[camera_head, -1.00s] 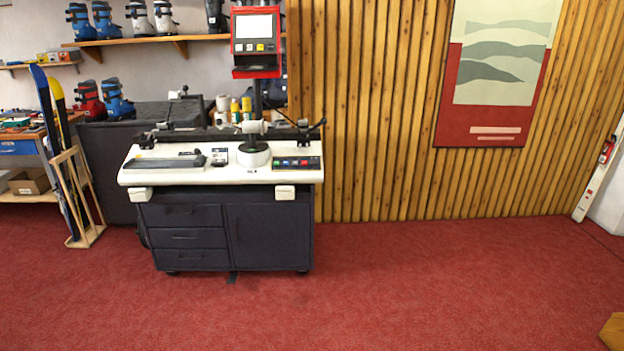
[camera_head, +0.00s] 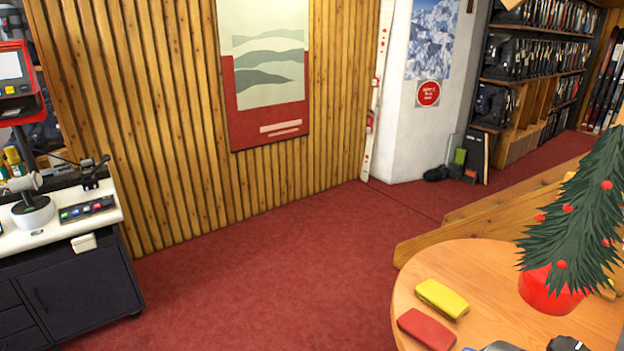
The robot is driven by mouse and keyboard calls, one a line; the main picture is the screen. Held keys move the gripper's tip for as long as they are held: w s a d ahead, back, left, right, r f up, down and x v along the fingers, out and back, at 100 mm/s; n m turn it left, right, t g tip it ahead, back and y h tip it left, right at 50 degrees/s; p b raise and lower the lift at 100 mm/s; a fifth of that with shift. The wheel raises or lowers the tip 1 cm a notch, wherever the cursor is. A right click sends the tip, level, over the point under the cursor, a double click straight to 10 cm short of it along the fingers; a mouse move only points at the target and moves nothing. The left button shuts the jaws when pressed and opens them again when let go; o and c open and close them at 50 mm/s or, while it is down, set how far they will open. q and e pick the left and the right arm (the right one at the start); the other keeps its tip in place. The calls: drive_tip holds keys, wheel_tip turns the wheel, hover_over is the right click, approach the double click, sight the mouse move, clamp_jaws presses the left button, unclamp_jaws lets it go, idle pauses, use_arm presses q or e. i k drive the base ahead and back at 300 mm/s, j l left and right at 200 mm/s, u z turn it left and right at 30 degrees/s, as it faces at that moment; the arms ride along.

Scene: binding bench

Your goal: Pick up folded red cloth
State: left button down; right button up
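A red folded item (camera_head: 427,329), which looks like the folded red cloth, lies flat on the round wooden table (camera_head: 470,262) at the lower right of the head view. Its lower edge is close to the bottom of the picture. A yellow folded item (camera_head: 441,299) of similar shape lies just behind it, slightly to the right. Neither of my grippers shows in the head view.
A small decorated tree in a red pot (camera_head: 549,292) stands on the table's right side. Dark and grey items are cut off at the bottom edge. A wooden partition (camera_head: 470,215) runs behind the table. The binding bench (camera_head: 70,285) stands far left, with open red carpet (camera_head: 260,280) between.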

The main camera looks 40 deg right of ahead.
sight(428, 333)
drive_tip(key=z, duration=2.15)
